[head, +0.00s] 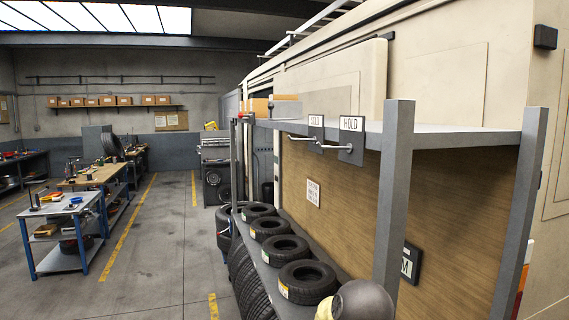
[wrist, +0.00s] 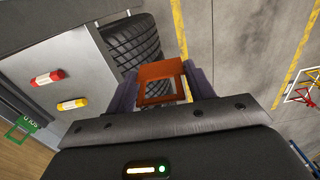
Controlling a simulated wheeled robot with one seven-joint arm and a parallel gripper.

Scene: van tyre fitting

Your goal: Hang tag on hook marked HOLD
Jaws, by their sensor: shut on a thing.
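An orange tag (wrist: 160,70) shaped like a square frame is between the fingers of my gripper (wrist: 162,88) in the wrist view. The gripper is shut on it. The tag stands out beyond the fingertips, with a tyre and floor behind it. In the head view, the hook marked HOLD (head: 336,148) is a pale rod pointing left from a dark plate under the white HOLD sign (head: 351,123). It is at the top shelf's edge and looks empty. My gripper and the tag do not show in the head view; only a rounded part of my arm shows at the bottom.
A similar hook marked SOLD (head: 298,137) is just left of and behind the HOLD hook. A grey rack post (head: 394,200) stands close on its right. Several tyres (head: 286,247) lie on the rack's lower shelf. The floor aisle (head: 165,255) to the left is clear.

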